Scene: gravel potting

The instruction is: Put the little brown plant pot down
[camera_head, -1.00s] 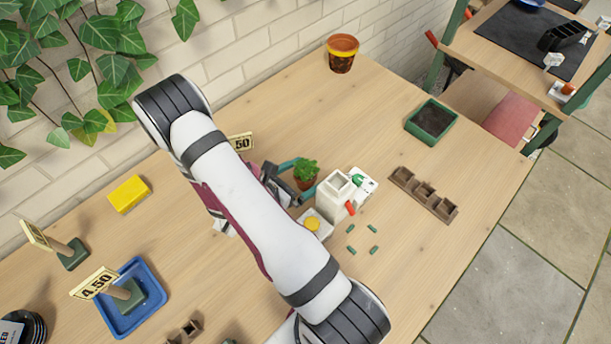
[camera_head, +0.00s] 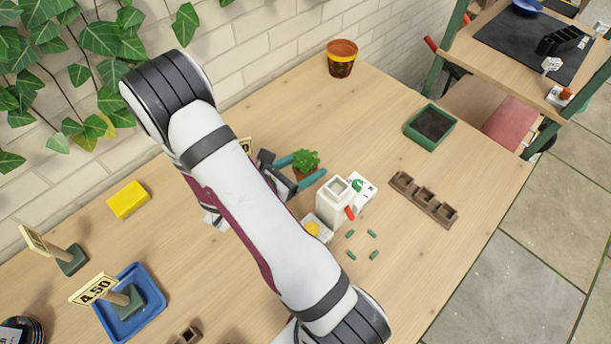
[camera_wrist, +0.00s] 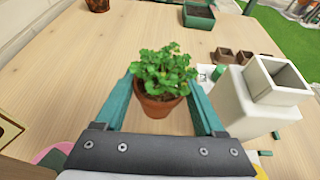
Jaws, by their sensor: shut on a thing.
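The little brown plant pot (camera_wrist: 159,106) is terracotta brown and holds a bushy green plant (camera_wrist: 163,72). It stands upright between the two green fingers of my gripper (camera_wrist: 160,86), which is shut on it. In the head view the plant (camera_head: 306,160) and my gripper (camera_head: 309,165) show just beyond my forearm. The pot's lower part is mostly hidden there by a finger. I cannot tell whether its base touches the wooden table (camera_head: 380,120).
A white square container (camera_head: 332,203) stands close by the pot, with small green pieces (camera_head: 351,255) in front. A brown divided tray (camera_head: 424,198) and a green tray (camera_head: 431,125) lie to the right. Table between is clear.

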